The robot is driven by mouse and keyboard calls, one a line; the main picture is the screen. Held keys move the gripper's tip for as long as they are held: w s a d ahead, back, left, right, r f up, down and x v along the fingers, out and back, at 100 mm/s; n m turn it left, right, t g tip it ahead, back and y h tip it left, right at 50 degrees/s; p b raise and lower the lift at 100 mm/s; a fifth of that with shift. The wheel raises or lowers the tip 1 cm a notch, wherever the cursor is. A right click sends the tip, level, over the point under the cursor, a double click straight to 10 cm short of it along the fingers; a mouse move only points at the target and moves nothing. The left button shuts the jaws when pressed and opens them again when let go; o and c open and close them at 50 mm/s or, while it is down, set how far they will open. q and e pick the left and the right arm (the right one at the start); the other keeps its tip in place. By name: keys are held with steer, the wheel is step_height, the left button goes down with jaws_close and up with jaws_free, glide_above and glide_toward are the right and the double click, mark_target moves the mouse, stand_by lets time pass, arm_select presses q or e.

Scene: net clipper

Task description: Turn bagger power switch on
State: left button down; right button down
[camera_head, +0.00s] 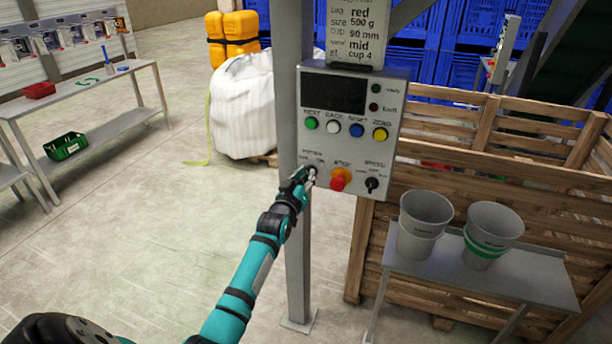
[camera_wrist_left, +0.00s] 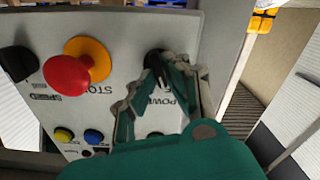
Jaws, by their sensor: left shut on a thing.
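The grey control panel (camera_head: 347,128) is fixed to an upright post and carries the power switch at its lower left. My left gripper (camera_head: 305,177) is at this switch, with its fingers closed around the black knob. In the left wrist view, the black power switch knob (camera_wrist_left: 155,58) sits between the fingertips of the left gripper (camera_wrist_left: 156,76), next to the lettering POWER. The fingers partly cover the knob, and I cannot tell which way it points. My right gripper is not in view.
A red stop button (camera_head: 338,181) on a yellow base is just right of the switch, with a black speed knob (camera_head: 372,184) beyond it. Coloured buttons are above. Two buckets (camera_head: 424,222) stand on a small table (camera_head: 520,278) at the right.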

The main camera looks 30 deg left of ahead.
arm_select(q)
steer(key=m, duration=1.2)
steer(key=shift+d+f+m, duration=0.15)
steer(key=shift+d+m, duration=0.15)
steer(key=shift+m, duration=0.1)
stand_by(0.3)
steer(key=c, duration=1.4)
jaws_free()
